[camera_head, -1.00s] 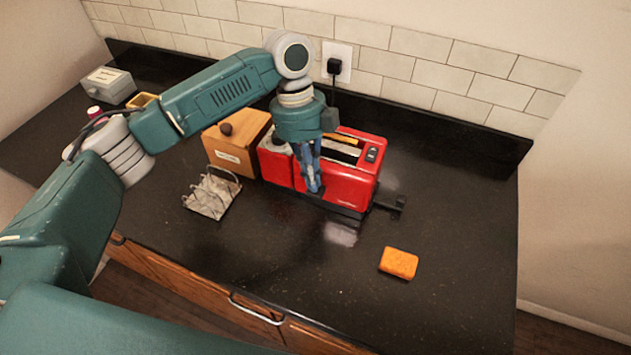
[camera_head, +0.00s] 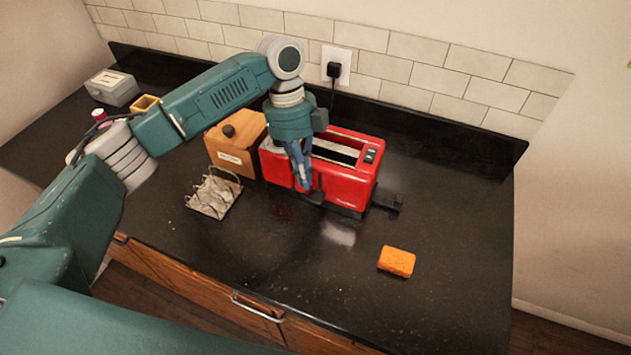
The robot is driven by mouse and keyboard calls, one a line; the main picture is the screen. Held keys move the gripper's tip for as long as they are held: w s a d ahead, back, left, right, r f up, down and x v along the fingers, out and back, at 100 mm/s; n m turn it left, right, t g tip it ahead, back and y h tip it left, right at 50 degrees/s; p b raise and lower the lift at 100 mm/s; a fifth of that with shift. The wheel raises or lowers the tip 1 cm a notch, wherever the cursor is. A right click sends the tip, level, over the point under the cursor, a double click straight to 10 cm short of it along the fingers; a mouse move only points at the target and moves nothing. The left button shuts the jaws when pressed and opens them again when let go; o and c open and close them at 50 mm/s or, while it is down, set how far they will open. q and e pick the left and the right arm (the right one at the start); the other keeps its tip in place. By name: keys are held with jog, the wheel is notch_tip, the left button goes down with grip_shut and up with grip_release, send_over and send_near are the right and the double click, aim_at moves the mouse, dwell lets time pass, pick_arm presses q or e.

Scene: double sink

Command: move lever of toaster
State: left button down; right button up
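The red toaster (camera_head: 347,187) stands on the dark counter near the back wall, with a long dark slot (camera_head: 336,152) on top. A small black part (camera_head: 390,204) sticks out low at its right end; I cannot tell whether it is the lever. My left gripper (camera_head: 304,182) points down at the toaster's front left side and hides part of it. Its blue fingers look close together, but I cannot tell whether they are open or shut, or whether they touch the toaster. My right gripper is not in view.
A wooden box (camera_head: 236,145) with a dark knob stands left of the toaster, and a wire rack (camera_head: 214,194) in front of it. An orange sponge (camera_head: 397,261) lies at front right. A black plug (camera_head: 334,70) is in the wall socket.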

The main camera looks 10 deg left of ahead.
pick_arm(q)
jog(key=v, duration=0.8)
dwell(0.4)
